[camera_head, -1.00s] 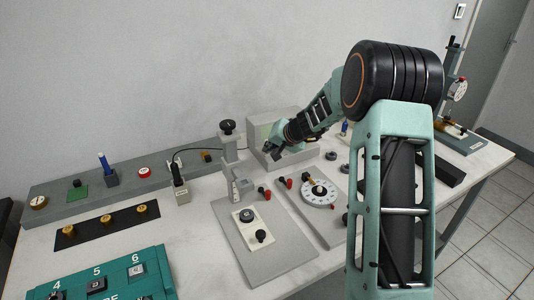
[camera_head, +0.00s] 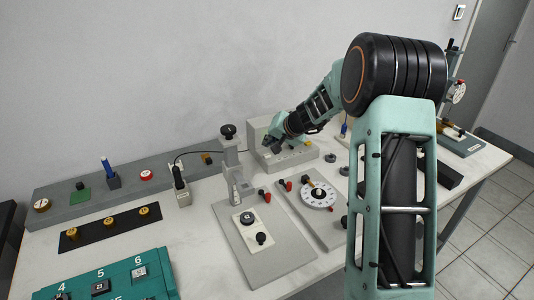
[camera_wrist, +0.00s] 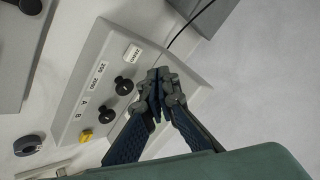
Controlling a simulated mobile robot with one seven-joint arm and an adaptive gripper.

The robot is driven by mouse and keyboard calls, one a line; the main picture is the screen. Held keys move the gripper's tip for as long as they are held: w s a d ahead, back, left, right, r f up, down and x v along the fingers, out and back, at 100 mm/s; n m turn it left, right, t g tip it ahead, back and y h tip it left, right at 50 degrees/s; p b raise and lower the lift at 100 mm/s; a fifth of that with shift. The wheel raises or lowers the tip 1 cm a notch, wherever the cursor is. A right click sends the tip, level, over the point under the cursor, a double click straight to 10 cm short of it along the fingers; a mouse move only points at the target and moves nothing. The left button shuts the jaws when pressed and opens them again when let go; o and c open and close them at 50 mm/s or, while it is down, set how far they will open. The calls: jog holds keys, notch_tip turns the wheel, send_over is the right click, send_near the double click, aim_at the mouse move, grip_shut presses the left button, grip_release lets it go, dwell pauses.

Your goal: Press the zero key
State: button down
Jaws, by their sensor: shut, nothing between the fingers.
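The zero key appears as a small white piece lettered ZERO (camera_wrist: 132,53) on a pale grey instrument box (camera_wrist: 100,52) in the wrist view. Whether it is the key itself or only its label is hard to tell. In the head view the box (camera_head: 257,126) stands at the back of the bench. My gripper (camera_wrist: 158,85) is shut and empty. It appears over the box face, to the right of and below the ZERO piece in the wrist view, with no visible contact. In the head view my gripper (camera_head: 270,144) covers part of the box front and hides the ZERO piece.
Two black knobs (camera_wrist: 122,86) and a yellow piece (camera_wrist: 86,136) line the box face beside the ZERO piece. A dark cable (camera_wrist: 190,23) passes nearby. In the head view a grey stand (camera_head: 230,155) and a white dial (camera_head: 318,195) are closer to me.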

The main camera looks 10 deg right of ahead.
aim_at(268, 156)
jog(key=shift+r+p, duration=0.7)
jog(key=shift+r, duration=0.85)
